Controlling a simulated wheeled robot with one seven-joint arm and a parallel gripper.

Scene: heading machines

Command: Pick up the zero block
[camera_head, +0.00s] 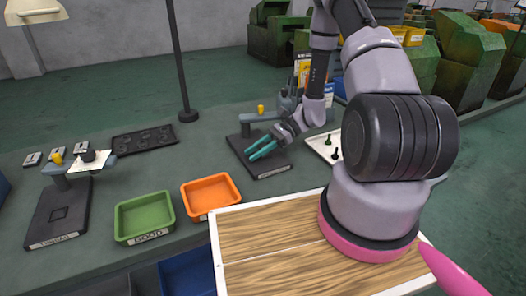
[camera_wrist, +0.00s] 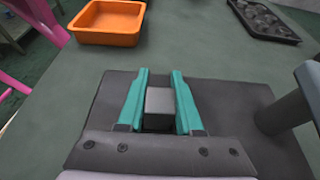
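The zero block, a small grey block (camera_wrist: 160,102), sits between the two teal fingers of my gripper (camera_wrist: 158,90) in the wrist view. The fingers are apart, one on each side of the block, with almost no gap showing. I cannot tell whether they press on it. Below is the dark base plate (camera_wrist: 240,95) of a measuring stand; I cannot tell whether the block touches it. In the head view my gripper (camera_head: 263,149) is low over that stand's base (camera_head: 272,168), and the block is not distinguishable there.
An orange bin (camera_head: 210,194) and a green bin (camera_head: 145,217) stand left of the stand. A dark tray (camera_head: 143,139) lies behind them. A white tray with dark parts (camera_head: 318,142) is to the right. The stand's post (camera_wrist: 295,108) rises close on the right in the wrist view.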

